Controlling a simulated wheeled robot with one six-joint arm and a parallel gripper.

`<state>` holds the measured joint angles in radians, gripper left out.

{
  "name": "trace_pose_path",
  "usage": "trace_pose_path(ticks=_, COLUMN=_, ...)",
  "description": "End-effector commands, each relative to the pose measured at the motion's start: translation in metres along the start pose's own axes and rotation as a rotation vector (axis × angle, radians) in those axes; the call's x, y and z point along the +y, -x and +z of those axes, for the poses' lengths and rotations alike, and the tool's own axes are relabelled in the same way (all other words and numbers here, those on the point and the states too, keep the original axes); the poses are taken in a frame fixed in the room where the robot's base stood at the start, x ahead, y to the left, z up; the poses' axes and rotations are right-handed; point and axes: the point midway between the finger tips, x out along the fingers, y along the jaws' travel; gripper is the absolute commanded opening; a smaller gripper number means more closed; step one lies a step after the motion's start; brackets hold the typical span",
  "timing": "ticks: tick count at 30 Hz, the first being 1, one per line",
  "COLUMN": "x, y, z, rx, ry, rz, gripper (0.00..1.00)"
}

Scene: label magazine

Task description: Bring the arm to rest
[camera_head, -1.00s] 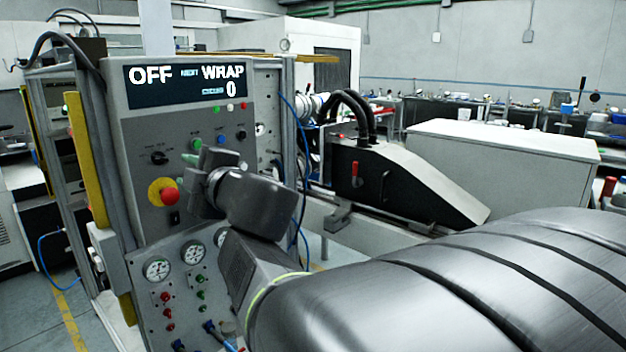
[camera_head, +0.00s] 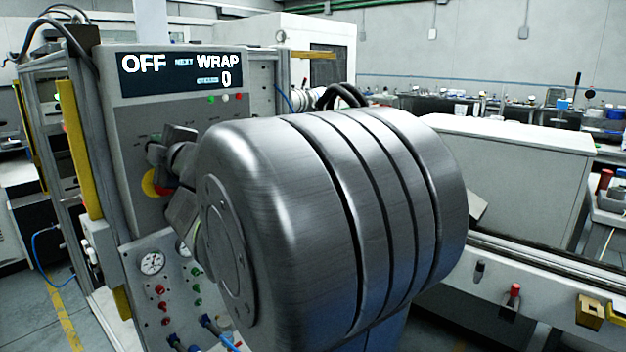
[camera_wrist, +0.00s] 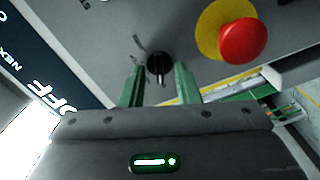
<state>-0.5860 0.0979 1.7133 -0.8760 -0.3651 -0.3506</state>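My gripper (camera_wrist: 160,78) shows two green fingers set apart, open, with nothing held between them. A black rotary knob (camera_wrist: 160,67) on the panel appears beyond the fingertips; I cannot tell the exact gap. In the head view, part of my dark gripper body (camera_head: 172,140) shows in front of the control panel (camera_head: 125,118); its fingers cannot be made out there. My large metallic arm link fills the middle of that view and hides much of the panel. The display (camera_head: 185,75) reads OFF, NEXT WRAP, CYCLES 0.
A red mushroom button (camera_wrist: 244,40) on a yellow disc sits right of the knob. In the head view the yellow disc (camera_head: 149,184) is mostly covered. A gauge (camera_head: 152,262) shows low on the panel. A grey cabinet (camera_head: 510,165) and rail (camera_head: 545,260) stand to the right.

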Motion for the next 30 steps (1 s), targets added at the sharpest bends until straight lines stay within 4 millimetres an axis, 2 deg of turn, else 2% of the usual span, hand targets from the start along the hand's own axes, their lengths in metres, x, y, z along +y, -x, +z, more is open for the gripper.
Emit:
trace_pose_path(ticks=6, x=0.000, y=0.003, z=0.000, rx=0.000, ry=0.000, rz=0.000, gripper=0.29)
trace_pose_path(ticks=11, x=0.002, y=0.019, z=0.000, rx=0.000, ry=0.000, rz=0.002, gripper=0.29)
trace_pose_path(ticks=30, x=0.002, y=0.131, z=0.001, rx=-0.004, ry=0.001, rz=0.002, gripper=0.29)
